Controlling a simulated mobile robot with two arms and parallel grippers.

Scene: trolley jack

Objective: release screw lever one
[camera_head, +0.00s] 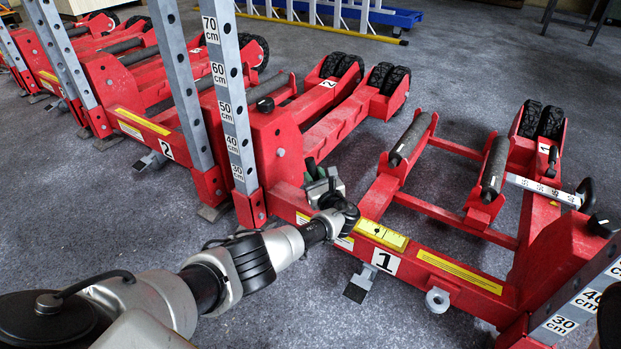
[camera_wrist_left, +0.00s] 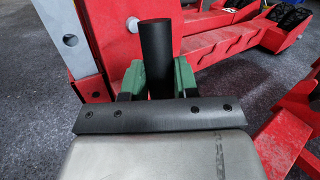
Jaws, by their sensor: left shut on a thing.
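The red trolley jack marked 1 (camera_head: 464,272) stands on the floor at the right of the head view. My left arm reaches to its left corner, by the upright post. My left gripper (camera_head: 315,170) has green fingers, which also show in the left wrist view (camera_wrist_left: 158,80). They are shut on a black cylindrical lever handle (camera_wrist_left: 155,45), which stands up between them beside the red frame. In the head view the gripper mostly hides this lever. My right gripper is not in view.
A red jack marked 2 (camera_head: 146,131) stands at the left. Scaled steel posts (camera_head: 222,84) rise close to my left gripper. Rollers (camera_head: 495,165) and black wheels (camera_head: 541,120) are at the right.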

